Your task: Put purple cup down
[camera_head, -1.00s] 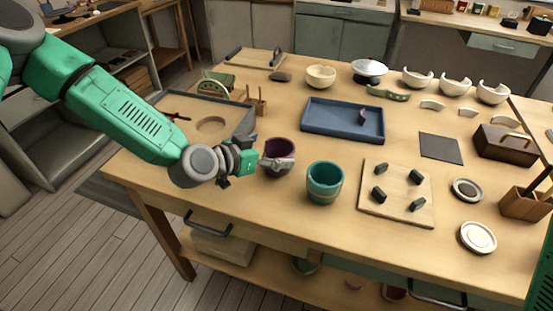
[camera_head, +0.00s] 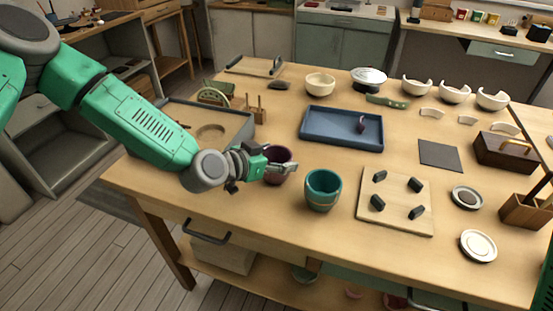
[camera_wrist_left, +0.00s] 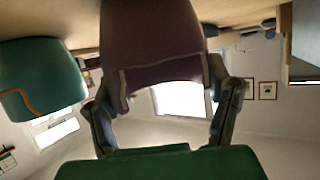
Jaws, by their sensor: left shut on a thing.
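The purple cup (camera_head: 278,153) is upright near the front edge of the table, left of the teal cup. My left gripper (camera_head: 284,170) is shut on it, its fingers crossing the near side of the cup. In the left wrist view the purple cup (camera_wrist_left: 152,45) fills the space between the two fingers (camera_wrist_left: 165,100), and a gold seam shows near its rim. The cup's base is hidden, so I cannot tell whether it touches the table. My right gripper is not in view.
The teal cup (camera_head: 322,190) stands close to the right on the table (camera_head: 285,225); it also shows in the wrist view (camera_wrist_left: 42,80). A wooden board with pegs (camera_head: 396,208) lies further right. A blue tray (camera_head: 325,122) lies behind, with a shard in it.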

